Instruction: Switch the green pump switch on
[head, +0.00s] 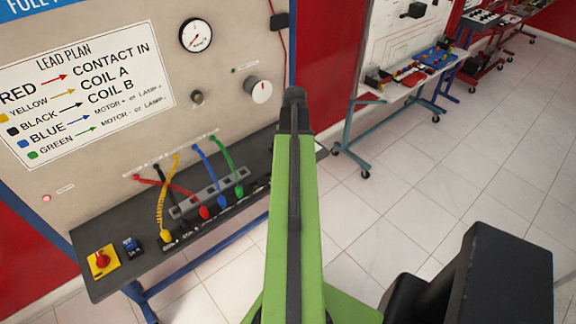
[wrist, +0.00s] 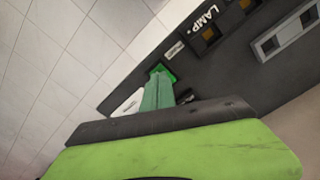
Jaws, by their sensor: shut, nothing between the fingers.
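The green pump switch (wrist: 163,73) shows in the wrist view as a bright green square on the dark shelf, beside a white label. A duller green piece extends from it toward my gripper; I cannot tell whether this is part of the switch. My gripper (head: 295,96), dark-tipped at the end of my light green arm, is shut and empty near the right end of the shelf in the head view. In the wrist view its dark edge and green body fill the bottom. Whether it touches the switch cannot be told. In the head view my arm hides the switch.
The dark shelf (head: 105,277) carries a red knob on a yellow plate (head: 103,261), a small blue device (head: 131,246) and several coloured leads. The upright panel (head: 120,140) has a gauge (head: 196,36) and a dial (head: 260,90). Tiled floor lies right, with other trainers beyond.

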